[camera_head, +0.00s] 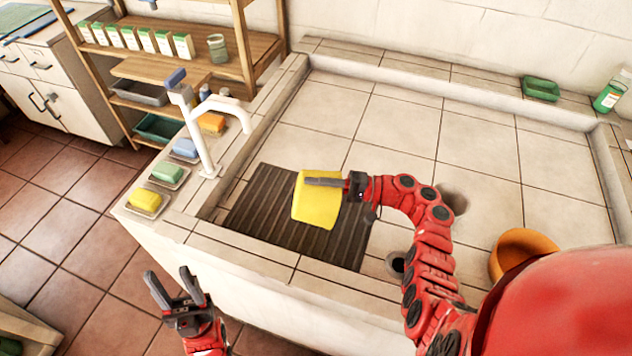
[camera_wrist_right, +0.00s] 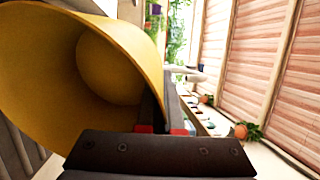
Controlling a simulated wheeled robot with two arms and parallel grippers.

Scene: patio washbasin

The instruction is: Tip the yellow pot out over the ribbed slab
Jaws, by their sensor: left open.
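The yellow pot (camera_head: 316,207) is over the dark ribbed slab (camera_head: 267,215) in the basin. My right gripper (camera_head: 326,182) is shut on the pot's wall. In the right wrist view the pot (camera_wrist_right: 145,45) lies tilted on its side, its wide mouth facing down and left. The visible part of its inside looks bare. No falling contents show, and the slab under the pot is hidden. My left gripper (camera_head: 177,285) is open and empty, in front of the basin's front wall at the lower left.
A white tap (camera_head: 201,140) stands at the basin's left edge, with several soaps such as a yellow one (camera_head: 145,201) beside it. An orange bowl (camera_head: 518,248) sits at the right. A green dish (camera_head: 540,88) and a bottle (camera_head: 609,95) stand on the back ledge. The basin's back floor is clear.

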